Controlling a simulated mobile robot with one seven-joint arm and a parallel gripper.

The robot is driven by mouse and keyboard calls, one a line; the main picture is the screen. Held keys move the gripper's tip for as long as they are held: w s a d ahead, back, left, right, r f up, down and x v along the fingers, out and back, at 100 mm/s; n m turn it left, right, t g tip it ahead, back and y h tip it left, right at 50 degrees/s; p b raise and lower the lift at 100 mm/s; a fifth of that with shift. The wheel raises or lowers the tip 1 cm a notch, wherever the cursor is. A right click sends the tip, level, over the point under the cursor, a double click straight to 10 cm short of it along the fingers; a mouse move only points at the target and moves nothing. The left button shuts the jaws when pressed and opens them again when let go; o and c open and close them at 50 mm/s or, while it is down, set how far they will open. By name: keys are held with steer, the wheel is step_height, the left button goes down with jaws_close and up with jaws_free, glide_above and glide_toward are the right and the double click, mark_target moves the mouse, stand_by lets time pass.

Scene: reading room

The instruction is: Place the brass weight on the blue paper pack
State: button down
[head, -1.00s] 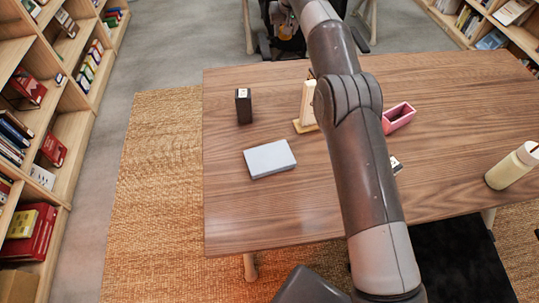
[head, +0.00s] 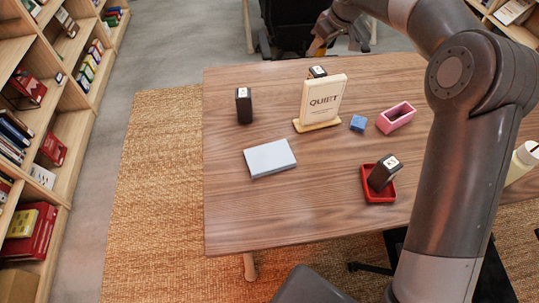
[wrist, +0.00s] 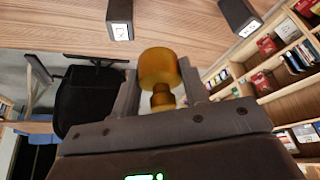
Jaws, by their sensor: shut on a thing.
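The brass weight (wrist: 158,68) is a golden knobbed cylinder between the two fingers of my gripper (wrist: 160,90) in the wrist view. My gripper is shut on it. In the head view my gripper (head: 322,34) is beyond the far edge of the table, and a bit of the weight (head: 317,47) shows below it. The blue paper pack (head: 270,159) is a pale blue flat slab lying on the left half of the table, well apart from my gripper. Its top is bare.
On the wooden table (head: 235,215) stand a QUIET sign (head: 322,100), a dark box (head: 243,106), another behind the sign (head: 317,72), a small blue block (head: 358,123), a pink tray (head: 397,117) and a red tray (head: 379,196) holding a tilted dark box (head: 383,172).

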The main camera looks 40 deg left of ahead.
steer(key=s+d+n+g, duration=0.2)
steer(key=s+d+n, duration=0.35)
steer(key=s, duration=0.55)
steer(key=s+d+n+g, duration=0.2)
steer(key=s+d+n, duration=0.2)
steer(key=s+d, duration=0.5)
glide_above(266, 156)
steer(key=d, duration=0.1)
steer(key=shift+h, duration=0.4)
steer(key=f, duration=1.8)
steer(key=shift+w+d+f, duration=0.2)
steer(key=shift+w+f, duration=0.1)
steer(key=shift+w, duration=0.1)
steer(key=shift+f, duration=2.05)
steer(key=shift+f, duration=0.1)
steer(key=c, duration=0.8)
jaws_free()
